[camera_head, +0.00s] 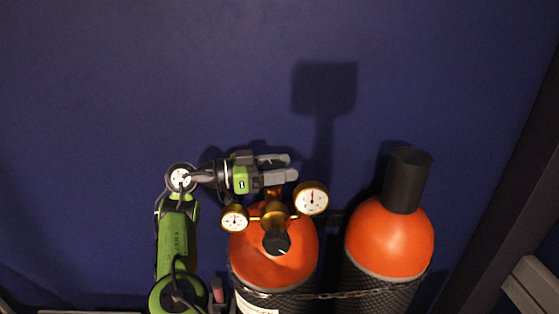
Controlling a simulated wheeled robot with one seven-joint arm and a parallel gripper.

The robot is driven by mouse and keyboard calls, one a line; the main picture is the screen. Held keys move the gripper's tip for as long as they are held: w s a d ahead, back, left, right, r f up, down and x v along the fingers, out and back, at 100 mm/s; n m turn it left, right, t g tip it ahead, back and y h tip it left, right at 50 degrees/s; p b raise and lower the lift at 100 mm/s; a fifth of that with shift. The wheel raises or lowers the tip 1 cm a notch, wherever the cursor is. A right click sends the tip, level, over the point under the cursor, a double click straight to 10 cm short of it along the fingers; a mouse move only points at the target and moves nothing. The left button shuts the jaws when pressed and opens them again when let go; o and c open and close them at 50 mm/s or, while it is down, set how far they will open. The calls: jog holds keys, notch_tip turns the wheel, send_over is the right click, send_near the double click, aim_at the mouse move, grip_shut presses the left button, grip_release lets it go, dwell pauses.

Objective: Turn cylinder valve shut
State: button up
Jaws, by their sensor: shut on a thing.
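The left orange cylinder (258,262) stands upright with a brass valve (274,192) on top. My gripper (279,167) reaches in from the left at the top of this valve, its grey fingers pointing right. It is shut on the valve's top; the gripped part is mostly hidden by the fingers. A brass regulator with a left gauge (235,218), a larger right gauge (312,198) and a black knob (276,243) sits on the front of the valve, just below my gripper.
A second orange cylinder (388,238) with a black cap (408,180) stands to the right. A chain (330,296) runs across both cylinders. A dark blue wall (150,80) is behind. A dark frame post (500,190) slants at the right edge. The space above my gripper is clear.

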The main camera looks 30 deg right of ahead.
jog(key=shift+s+r+m+g+y, duration=0.1)
jog(key=shift+r+m+g+y, duration=0.1)
jog(key=shift+m+g, duration=0.45)
jog(key=shift+r+m+g+y, duration=0.2)
jog(key=shift+m+g, duration=0.15)
jog(key=shift+g, duration=0.6)
jog(key=o, duration=0.8)
jog(key=shift+c, duration=0.2)
jog(key=o, duration=0.3)
jog(key=shift+w+d+f, duration=0.1)
jog(key=shift+w+d, duration=0.05)
jog(key=shift+w, duration=0.2)
jog(key=shift+s, duration=0.1)
